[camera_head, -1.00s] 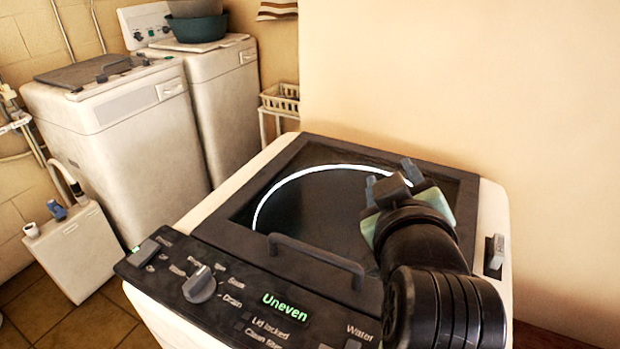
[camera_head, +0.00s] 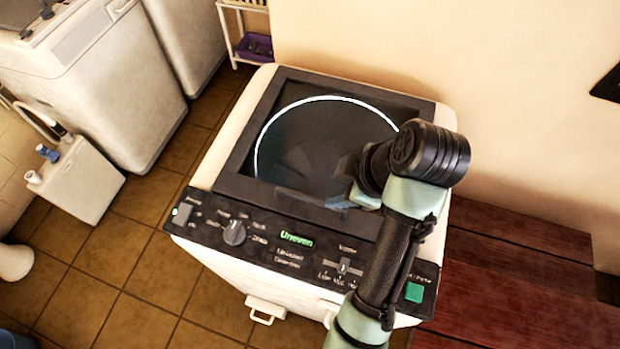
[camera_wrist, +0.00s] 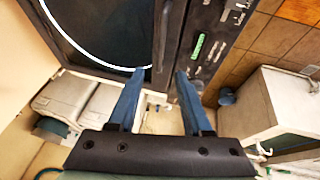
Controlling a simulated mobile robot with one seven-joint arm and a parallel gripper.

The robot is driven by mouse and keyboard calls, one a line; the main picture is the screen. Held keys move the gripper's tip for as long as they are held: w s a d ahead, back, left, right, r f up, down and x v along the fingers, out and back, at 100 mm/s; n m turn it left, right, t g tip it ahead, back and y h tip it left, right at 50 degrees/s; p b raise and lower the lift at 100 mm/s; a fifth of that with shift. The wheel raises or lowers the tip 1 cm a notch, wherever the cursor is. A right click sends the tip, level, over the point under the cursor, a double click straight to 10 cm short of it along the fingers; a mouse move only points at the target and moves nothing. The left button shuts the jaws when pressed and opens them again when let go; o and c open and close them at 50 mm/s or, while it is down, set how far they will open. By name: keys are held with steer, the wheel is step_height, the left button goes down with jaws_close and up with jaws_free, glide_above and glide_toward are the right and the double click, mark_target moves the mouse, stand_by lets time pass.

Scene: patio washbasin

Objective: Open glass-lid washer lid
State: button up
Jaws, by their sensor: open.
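The glass-lid washer (camera_head: 275,267) stands in the middle of the head view with its lid (camera_head: 310,140) closed. The lid is dark glass with a bright ring and a dark frame. A bar handle (camera_head: 300,197) runs along the lid's front edge, partly behind my arm. My gripper (camera_head: 352,196) is low over the right end of the handle, mostly hidden by my wrist. In the wrist view, my gripper (camera_wrist: 160,72) is open, and the dark handle (camera_wrist: 161,42) shows between the two blue fingertips. Whether they touch it I cannot tell.
The control panel (camera_head: 200,222) has a knob (camera_head: 234,232), a slider, a green button (camera_head: 414,292) and a display reading "Uneven". A wooden bench (camera_head: 520,290) is close on the right, with a wall behind.

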steer(key=b, duration=0.5)
glide_toward(312, 199)
steer(key=f, duration=0.1)
steer(key=p+x, duration=0.2)
steer(key=x, duration=0.5)
steer(key=shift+w+a, duration=0.2)
jaws_close()
stand_by(0.8)
